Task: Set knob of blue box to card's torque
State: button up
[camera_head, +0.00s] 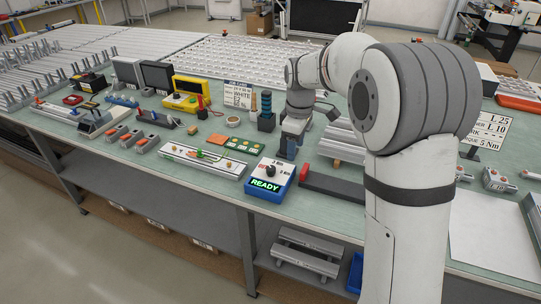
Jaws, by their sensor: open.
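The blue box (262,191) stands at the front edge of the green table, with a white top and a green display reading READY. Its dark knob (272,169) is on the top, with small Nm labels around it; a 5 Nm mark is on the right. I cannot tell where the knob points. My gripper (286,155) is open, pointing down just behind and right of the box, apart from the knob.
Another printed card (238,94) stands at the back, its small text hard to read. A white rail fixture (203,160) lies left of the box. A dark red-ended bar (332,187) lies to its right. A blue-black cylinder stand (266,113) rises behind. My arm blocks the right middle.

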aim_at(271, 168)
jog(key=w+a+f+n, duration=0.2)
jog(key=w+a+f, duration=0.1)
jog(key=w+a+f+n+g, duration=0.1)
jog(key=w+a+f+n, duration=0.2)
jog(key=w+a+f, duration=0.1)
jog(key=shift+w+p, duration=0.15)
jog(key=shift+p, duration=0.15)
jog(key=shift+f, duration=0.35)
jog(key=shift+f+p, duration=0.65)
jog(key=shift+f, duration=2.95)
